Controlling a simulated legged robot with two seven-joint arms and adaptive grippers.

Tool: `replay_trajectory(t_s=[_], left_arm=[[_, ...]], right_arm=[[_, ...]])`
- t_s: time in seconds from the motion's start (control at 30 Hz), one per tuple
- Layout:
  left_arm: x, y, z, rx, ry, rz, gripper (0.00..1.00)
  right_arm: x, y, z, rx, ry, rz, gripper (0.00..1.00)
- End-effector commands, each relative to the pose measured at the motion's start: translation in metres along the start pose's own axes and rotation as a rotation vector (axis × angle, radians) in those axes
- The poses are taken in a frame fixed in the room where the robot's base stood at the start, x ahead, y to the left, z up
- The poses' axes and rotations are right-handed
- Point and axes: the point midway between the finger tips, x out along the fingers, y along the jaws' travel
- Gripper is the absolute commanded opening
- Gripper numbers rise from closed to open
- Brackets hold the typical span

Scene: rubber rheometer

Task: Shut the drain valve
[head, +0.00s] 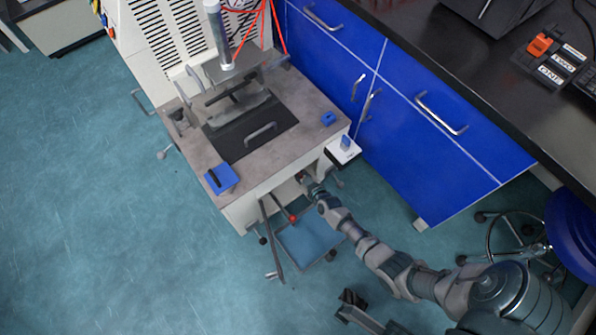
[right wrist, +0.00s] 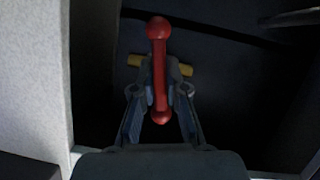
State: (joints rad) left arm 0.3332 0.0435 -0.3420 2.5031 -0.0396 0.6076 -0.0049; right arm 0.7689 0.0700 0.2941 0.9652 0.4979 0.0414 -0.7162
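The drain valve's red handle (right wrist: 160,75) shows in the right wrist view, a bar with rounded ends pointing up and down the picture. A yellow pipe-like bar (right wrist: 182,66) runs crosswise behind it. My right gripper (right wrist: 160,92) is open, its fingers on either side of the handle with gaps at both sides. In the head view, my right gripper (head: 306,181) reaches to the front of the machine below its top; the valve is mostly hidden there. My left gripper (head: 347,306) is at the bottom of the head view, apart from the machine, and looks open and empty.
The rheometer machine (head: 290,140) carries blue pieces on its top. A white shelf (head: 343,151) juts out nearby. Blue cabinets (head: 440,140) stand right; the floor at left is clear.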

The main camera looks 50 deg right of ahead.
Motion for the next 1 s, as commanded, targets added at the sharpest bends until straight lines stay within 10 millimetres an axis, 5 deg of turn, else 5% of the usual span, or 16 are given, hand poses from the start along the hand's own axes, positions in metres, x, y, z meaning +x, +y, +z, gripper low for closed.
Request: replay_trajectory(t_s=[0.87,0.9,1.0], left_arm=[[-0.0003,-0.0001,-0.0006,0.000,0.000,-0.001,0.38],[-0.0003,-0.0001,-0.0006,0.000,0.000,-0.001,0.38],[-0.0003,0.0000,-0.0006,0.000,0.000,-0.001,0.38]], right_arm=[[0.0000,0.0004,0.0027,0.223,-0.005,-0.094,0.00],[0.0000,0.0003,0.0028,0.223,-0.005,-0.094,0.20],[0.0000,0.0003,0.0025,0.222,-0.005,-0.094,0.38]])
